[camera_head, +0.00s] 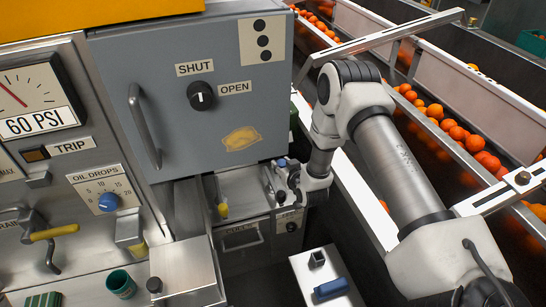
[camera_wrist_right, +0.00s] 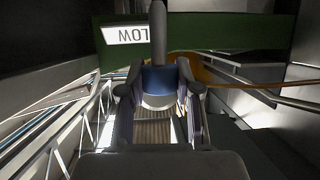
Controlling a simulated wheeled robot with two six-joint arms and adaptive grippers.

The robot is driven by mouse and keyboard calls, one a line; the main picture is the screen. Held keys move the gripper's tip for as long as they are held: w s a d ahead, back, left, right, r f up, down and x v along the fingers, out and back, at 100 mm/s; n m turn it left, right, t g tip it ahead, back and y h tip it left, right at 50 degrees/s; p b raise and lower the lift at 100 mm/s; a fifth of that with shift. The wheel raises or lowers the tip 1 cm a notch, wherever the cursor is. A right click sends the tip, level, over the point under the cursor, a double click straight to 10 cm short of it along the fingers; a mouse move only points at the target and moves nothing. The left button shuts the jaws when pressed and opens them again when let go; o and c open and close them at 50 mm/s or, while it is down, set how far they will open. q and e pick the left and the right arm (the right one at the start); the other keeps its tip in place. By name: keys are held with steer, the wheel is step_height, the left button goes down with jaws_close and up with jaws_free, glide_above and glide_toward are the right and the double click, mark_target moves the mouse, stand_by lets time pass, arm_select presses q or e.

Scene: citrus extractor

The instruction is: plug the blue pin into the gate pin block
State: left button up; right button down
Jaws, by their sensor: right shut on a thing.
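My right gripper (camera_head: 283,178) is beside the lower right corner of the grey cabinet, above a metal ledge. In the right wrist view its two fingers (camera_wrist_right: 159,82) are shut on a blue-banded piece with a grey shaft, which looks like the blue pin (camera_wrist_right: 158,76). The shaft points away from the gripper. In the head view only a small blue bit shows at the fingers. I cannot clearly identify the gate pin block; the gripper may cover it. My left gripper is not in view.
A pale tray (camera_head: 301,267) below holds a small dark square socket (camera_head: 317,258) and a dark blue block (camera_head: 331,289). The grey cabinet (camera_head: 190,110) stands left. A conveyor of oranges (camera_head: 456,133) runs right.

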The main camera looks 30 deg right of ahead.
steer(key=shift+s+a, duration=0.15)
steer(key=shift+w+d+f, duration=0.2)
steer(key=shift+f, duration=0.05)
steer(key=shift+s+f+b, duration=0.15)
steer(key=shift+f+b, duration=0.2)
steer(key=shift+b, duration=0.05)
step_height(320, 180, down, 4)
steer(key=b, duration=0.3)
steer(key=shift+f, duration=0.25)
steer(key=shift+f+b, duration=0.25)
steer(key=shift+b, duration=0.05)
stand_by(0.7)
steer(key=shift+f+b, duration=0.35)
steer(key=shift+f, duration=0.4)
